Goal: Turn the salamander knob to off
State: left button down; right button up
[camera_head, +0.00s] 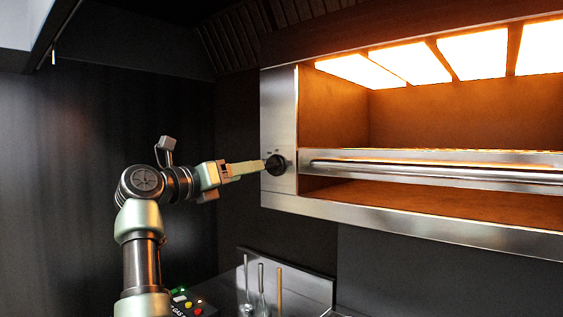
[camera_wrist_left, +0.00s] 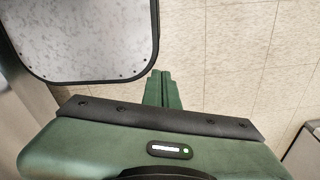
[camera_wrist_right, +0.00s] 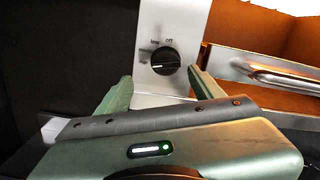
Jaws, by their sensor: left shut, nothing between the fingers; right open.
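The salamander knob (camera_head: 276,165) is a round black dial on the steel panel at the left of the salamander (camera_head: 280,110). The right wrist view shows the knob (camera_wrist_right: 165,60) with its white pointer mark toward the left, away from the "Off" label above it. My right gripper (camera_wrist_right: 159,76) is open, its fingertips just short of the knob and on either side of it in that view. In the head view my right gripper (camera_head: 261,165) reaches the knob from the left; contact cannot be told. My left gripper (camera_wrist_left: 159,74) is shut and empty, away from the knob.
The salamander's heating panels (camera_head: 485,55) glow orange-white above its rack. A steel rail (camera_head: 430,172) runs along its front, right of the knob. Below are upright utensils (camera_head: 262,290) and a small panel with coloured buttons (camera_head: 187,304). The left wrist view shows tiled floor (camera_wrist_left: 225,70) and a dark-rimmed surface (camera_wrist_left: 85,40).

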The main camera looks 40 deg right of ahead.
aim_at(267, 164)
jog(key=shift+m+y, duration=0.3)
jog(key=shift+m, duration=0.1)
jog(key=d, duration=0.1)
jog(key=d+r+p, duration=0.1)
jog(key=d+p, duration=0.1)
jog(key=shift+s+d+r, duration=0.2)
jog(key=shift+d+r, duration=0.2)
jog(key=d, duration=0.1)
jog(key=d+p, duration=0.1)
jog(key=d, duration=0.1)
jog(key=shift+d+f+p, duration=0.25)
jog(key=shift+d+p, duration=0.1)
jog(key=shift+d, duration=0.15)
jog(key=shift+w+a, duration=0.15)
jog(key=shift+a, duration=0.05)
jog(key=shift+c, duration=0.4)
jog(key=c, duration=1.3)
pick_arm(q)
jog(key=r, duration=0.3)
jog(key=shift+s+a+r, duration=0.15)
jog(key=shift+a+r, duration=0.1)
jog(key=shift+a, duration=0.05)
pick_arm(e)
jog(key=shift+o, duration=0.2)
